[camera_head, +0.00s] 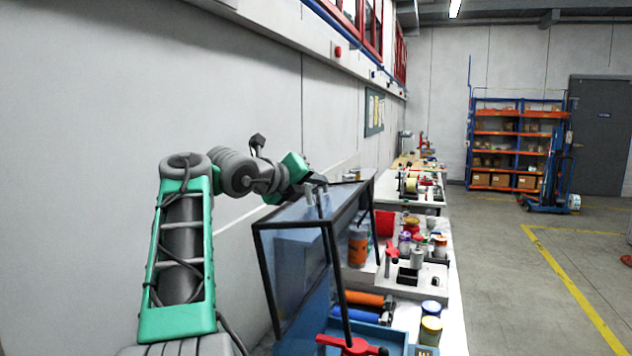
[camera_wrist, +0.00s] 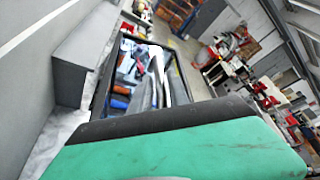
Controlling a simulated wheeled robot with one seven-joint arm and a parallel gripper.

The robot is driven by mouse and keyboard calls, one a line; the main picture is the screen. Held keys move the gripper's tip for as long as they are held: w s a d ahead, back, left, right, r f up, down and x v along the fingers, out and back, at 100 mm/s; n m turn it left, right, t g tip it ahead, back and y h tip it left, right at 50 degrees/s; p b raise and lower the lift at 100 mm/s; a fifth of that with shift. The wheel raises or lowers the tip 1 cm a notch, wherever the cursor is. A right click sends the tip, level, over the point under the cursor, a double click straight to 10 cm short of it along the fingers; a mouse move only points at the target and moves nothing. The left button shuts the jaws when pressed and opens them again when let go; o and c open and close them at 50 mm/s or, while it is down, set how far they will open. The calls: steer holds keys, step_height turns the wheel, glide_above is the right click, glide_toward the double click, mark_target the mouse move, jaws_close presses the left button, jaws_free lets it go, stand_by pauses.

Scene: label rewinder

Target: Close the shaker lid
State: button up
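The shaker has a clear, black-framed lid (camera_head: 325,228) over a blue body (camera_head: 312,318), at the lower middle of the head view. The lid frame stands high and slanted above the body, so it looks raised. In the wrist view the lid frame (camera_wrist: 98,95) shows just beyond my green hand, which hides the nearer part.
A grey wall (camera_head: 90,120) runs close on the left. The floor (camera_head: 530,290) at right is clear.

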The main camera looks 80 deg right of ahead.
steer(key=shift+s+d+f, duration=0.1)
steer(key=shift+d, duration=0.3)
jaws_close()
stand_by(1.2)
